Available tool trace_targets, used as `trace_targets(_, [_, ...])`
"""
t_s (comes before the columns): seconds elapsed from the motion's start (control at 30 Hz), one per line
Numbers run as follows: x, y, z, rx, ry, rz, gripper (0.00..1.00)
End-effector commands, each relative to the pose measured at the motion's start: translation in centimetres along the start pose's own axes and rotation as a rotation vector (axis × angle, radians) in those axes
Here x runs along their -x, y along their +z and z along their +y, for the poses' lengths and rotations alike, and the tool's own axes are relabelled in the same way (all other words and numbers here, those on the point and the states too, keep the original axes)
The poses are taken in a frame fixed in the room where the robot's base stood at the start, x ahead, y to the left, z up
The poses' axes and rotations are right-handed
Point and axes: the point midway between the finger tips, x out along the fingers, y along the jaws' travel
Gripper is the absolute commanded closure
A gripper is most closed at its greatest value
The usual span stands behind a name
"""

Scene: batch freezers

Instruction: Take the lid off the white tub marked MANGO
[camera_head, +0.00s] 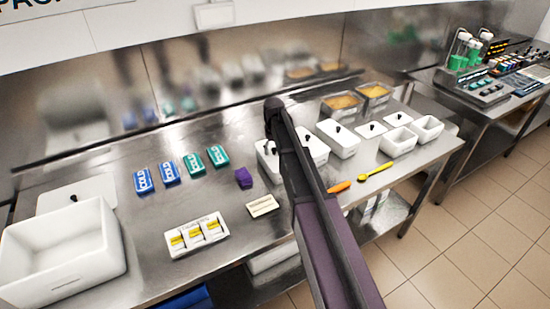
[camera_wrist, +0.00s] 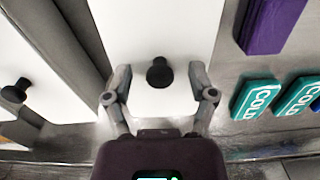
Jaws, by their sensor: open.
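A white lid (camera_wrist: 150,30) with a black knob (camera_wrist: 160,72) lies under my gripper (camera_wrist: 160,80) in the wrist view. The gripper is open, with one finger on each side of the knob; I see no contact. In the head view this white tub (camera_head: 265,161) stands near the middle of the bench, mostly behind my arm. My arm also hides the gripper there. A second white lid with a black knob (camera_wrist: 15,92) lies to the left in the wrist view. I cannot read a MANGO mark on any tub.
A purple block (camera_head: 243,178) and several cold packs (camera_head: 168,172) lie left of the tub. A lidded white tub (camera_head: 338,139), open white tubs (camera_head: 398,142) and a yellow spoon (camera_head: 376,172) are to the right. A large white bin (camera_head: 62,252) stands far left.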

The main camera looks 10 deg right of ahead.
Motion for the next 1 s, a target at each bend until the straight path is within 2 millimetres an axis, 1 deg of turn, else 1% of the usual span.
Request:
trace_targets(0.07, [-0.28, 0.0, 0.01, 0.0, 0.0, 0.0, 0.27])
trace_targets(0.67, [-0.23, 0.01, 0.03, 0.0, 0.0, 0.0, 0.27])
trace_targets(0.7, [-0.23, 0.01, 0.03, 0.0, 0.0, 0.0, 0.39])
trace_targets(0.77, [-0.23, 0.01, 0.03, 0.0, 0.0, 0.0, 0.57])
trace_targets(0.8, [-0.23, 0.01, 0.03, 0.0, 0.0, 0.0, 0.69])
trace_targets(0.87, [-0.23, 0.01, 0.03, 0.0, 0.0, 0.0, 0.87])
trace_targets(0.9, [-0.23, 0.01, 0.03, 0.0, 0.0, 0.0, 0.99])
trace_targets(1.0, [-0.24, 0.02, 0.04, 0.0, 0.0, 0.0, 1.0])
